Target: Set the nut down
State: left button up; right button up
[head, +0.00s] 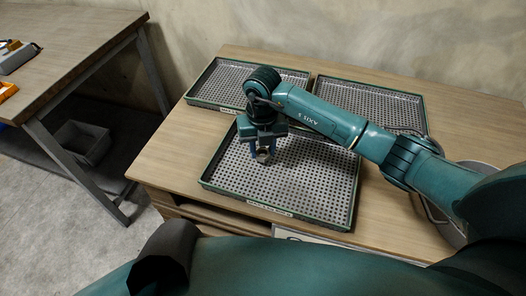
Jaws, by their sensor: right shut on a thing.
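The nut (263,156) is a small metallic ring between the fingertips of my right gripper (262,151). The right gripper is shut on it and points down over the left part of the front perforated tray (310,180). I cannot tell whether the nut touches the tray floor. The front tray has a green rim, a label on its near edge and a bare floor where it shows. My left gripper is not in view.
Two more perforated trays stand behind, at the back left (222,78) and back right (370,103). A round metal vessel (450,232) is at the right, partly behind my arm.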

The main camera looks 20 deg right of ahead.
aim_at(263, 152)
jog(key=shift+f, duration=0.95)
jog(key=shift+f, duration=0.1)
jog(key=o, duration=1)
notch_tip(263, 152, up, 12)
